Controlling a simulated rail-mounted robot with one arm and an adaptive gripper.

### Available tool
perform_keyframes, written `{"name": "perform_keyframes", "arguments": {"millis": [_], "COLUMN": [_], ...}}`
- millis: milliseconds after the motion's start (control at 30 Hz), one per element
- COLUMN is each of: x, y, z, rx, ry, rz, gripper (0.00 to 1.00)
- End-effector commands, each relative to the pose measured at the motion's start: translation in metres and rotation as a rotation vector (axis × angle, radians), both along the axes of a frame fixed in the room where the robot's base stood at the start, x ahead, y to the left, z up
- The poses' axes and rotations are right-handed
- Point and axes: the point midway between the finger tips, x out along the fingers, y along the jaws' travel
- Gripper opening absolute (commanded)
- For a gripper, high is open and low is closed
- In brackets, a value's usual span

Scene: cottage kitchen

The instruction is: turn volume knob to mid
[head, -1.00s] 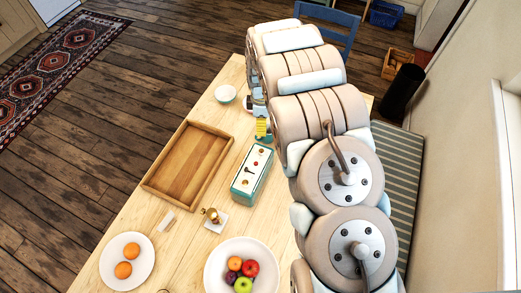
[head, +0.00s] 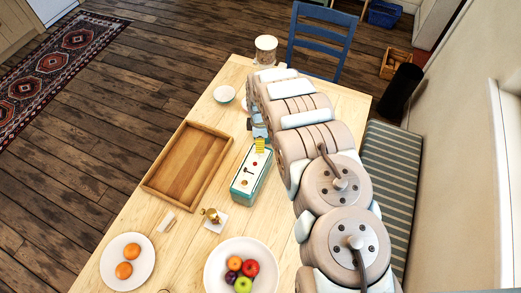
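A teal box with a white top panel (head: 250,174), likely the radio, stands on the wooden table. Small knobs or markings, some red and one dark, show on its panel; I cannot tell which is the volume knob or how it is set. My gripper (head: 260,146), with yellow fingertips, is at the far end of the radio's panel. It overlaps that end in the picture; I cannot tell whether it touches. The gap between the fingers is too small to make out.
A wooden tray (head: 189,166) lies left of the radio. A brass item on a white square (head: 217,223), a fruit bowl (head: 217,272) and a plate with two orange fruits (head: 110,265) are nearer. A small bowl (head: 224,94) and a jar (head: 265,48) stand farther back.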

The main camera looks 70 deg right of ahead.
Motion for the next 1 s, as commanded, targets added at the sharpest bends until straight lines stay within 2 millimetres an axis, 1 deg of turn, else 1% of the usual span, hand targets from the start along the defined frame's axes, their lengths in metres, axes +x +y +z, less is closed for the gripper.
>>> {"name": "perform_keyframes", "arguments": {"millis": [200,600,800,1000], "x": [0.0,0.0,-0.001,-0.002], "y": [0.001,0.003,0.002,0.003], "z": [-0.018,-0.047,-0.057,-0.062], "rx": [0.001,0.002,-0.001,0.001], "ry": [0.0,-0.001,-0.001,0.0], "rz": [-0.001,0.0,0.0,-0.001], "gripper": [0.54,0.54,0.54,0.54]}}
